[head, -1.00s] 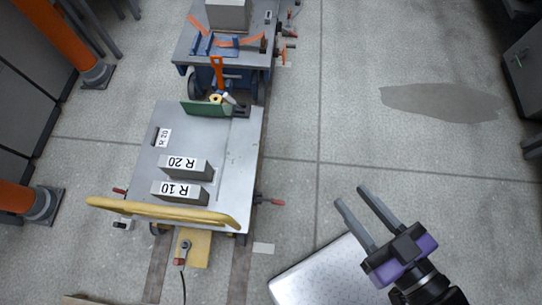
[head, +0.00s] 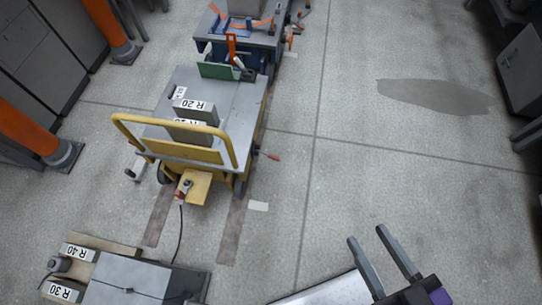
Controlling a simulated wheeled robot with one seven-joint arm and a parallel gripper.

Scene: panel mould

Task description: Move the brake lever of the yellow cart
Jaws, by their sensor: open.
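The yellow cart (head: 213,165) stands left of centre in the head view, with a grey top and a yellow push rail at its near end. A thin lever with a red handle (head: 268,155) sticks out from the cart's right side, low above the floor. Whether it is the brake lever, I cannot tell for sure. My gripper (head: 367,235) is at the lower right, open and empty, with its two grey fingers pointing up and left. It is well apart from the cart and the red handle.
Grey blocks marked R 20 (head: 196,111) and a green plate (head: 218,71) are on the cart. A blue cart (head: 262,40) stands behind it. A grey-topped unit (head: 125,283) and blocks marked R 40 and R 30 are at the lower left. The floor right of the cart is clear.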

